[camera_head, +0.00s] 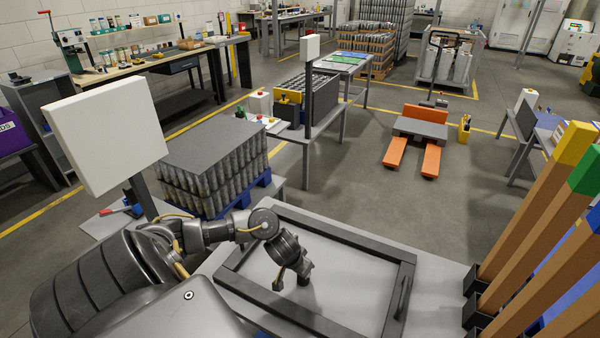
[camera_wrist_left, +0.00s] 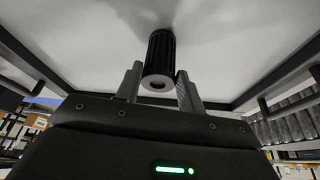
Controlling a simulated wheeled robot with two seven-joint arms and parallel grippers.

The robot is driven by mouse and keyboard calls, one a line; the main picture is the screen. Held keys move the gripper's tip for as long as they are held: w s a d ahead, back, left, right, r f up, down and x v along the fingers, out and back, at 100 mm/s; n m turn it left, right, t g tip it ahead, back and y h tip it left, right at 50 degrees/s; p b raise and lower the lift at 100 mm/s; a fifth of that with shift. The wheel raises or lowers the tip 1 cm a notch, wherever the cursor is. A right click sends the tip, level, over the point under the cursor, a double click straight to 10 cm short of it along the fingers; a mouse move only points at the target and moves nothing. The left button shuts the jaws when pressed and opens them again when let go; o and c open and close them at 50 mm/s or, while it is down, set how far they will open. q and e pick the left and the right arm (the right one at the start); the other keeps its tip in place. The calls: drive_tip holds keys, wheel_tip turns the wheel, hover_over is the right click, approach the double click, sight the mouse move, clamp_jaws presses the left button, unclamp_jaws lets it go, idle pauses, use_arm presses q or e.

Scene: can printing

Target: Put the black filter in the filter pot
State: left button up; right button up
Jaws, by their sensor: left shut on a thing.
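In the left wrist view a black ribbed cylindrical filter (camera_wrist_left: 161,50) stands between the two fingers of my left gripper (camera_wrist_left: 159,88). Its near end is a pale ring with a dark hole. The gripper is shut on it. In the head view my left gripper (camera_head: 291,279) hangs over the pale panel inside a dark frame, and I cannot clearly make out the filter there. I cannot identify the filter pot in either view. My right gripper is not in view.
The dark frame (camera_head: 345,236) with a handle lies on a grey table (camera_head: 440,290). Wooden posts with yellow and green tops (camera_head: 545,190) rise at the right. A white panel (camera_head: 103,135) stands on the left, near stacked cans (camera_head: 212,180). An orange pallet jack (camera_head: 420,133) stands beyond.

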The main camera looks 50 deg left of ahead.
use_arm(q)
drive_tip(key=shift+f, duration=0.1)
drive_tip(key=o, duration=1.2)
drive_tip(key=shift+o, duration=0.2)
drive_tip(key=p+v, duration=0.5)
drive_tip(key=v, duration=0.7)
